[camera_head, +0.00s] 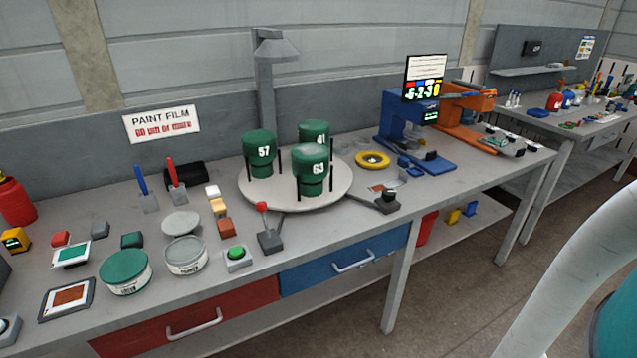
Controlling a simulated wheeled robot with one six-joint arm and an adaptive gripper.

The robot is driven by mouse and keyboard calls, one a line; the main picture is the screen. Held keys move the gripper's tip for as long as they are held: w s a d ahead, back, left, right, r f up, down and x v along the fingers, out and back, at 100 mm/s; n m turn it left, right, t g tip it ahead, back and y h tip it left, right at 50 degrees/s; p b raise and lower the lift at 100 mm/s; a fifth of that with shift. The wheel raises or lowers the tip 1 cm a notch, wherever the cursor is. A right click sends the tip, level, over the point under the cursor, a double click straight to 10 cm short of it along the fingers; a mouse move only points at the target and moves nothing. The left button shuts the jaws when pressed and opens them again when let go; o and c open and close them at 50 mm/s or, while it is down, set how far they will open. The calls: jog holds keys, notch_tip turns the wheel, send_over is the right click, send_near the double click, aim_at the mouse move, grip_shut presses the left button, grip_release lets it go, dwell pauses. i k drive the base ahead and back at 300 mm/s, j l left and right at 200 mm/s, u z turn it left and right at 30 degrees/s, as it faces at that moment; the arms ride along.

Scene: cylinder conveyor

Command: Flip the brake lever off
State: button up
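A small lever with a red knob (262,207) stands on a dark grey base (270,242) at the front of the bench, just before a round turntable (325,200). It is the only lever I can make out. Its stick leans slightly to the left and back. No label on it is readable. The turntable holds three dark green containers marked 57 (260,155), 41 (314,133) and 63 (312,172). My gripper is out of view; only a pale link of my arm shows at the lower right, well apart from the lever.
A green push button (236,255) sits left of the lever. Paint tins (186,258) and (125,273) stand further left. A dark grey device (385,202), a yellow ring (372,159) and a blue machine (418,140) are to the right. The bench's front edge is close to the lever.

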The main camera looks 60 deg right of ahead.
aim_at(261, 206)
jog(key=z, duration=0.7)
jog(key=l+z, duration=0.15)
jog(key=l, duration=1.15)
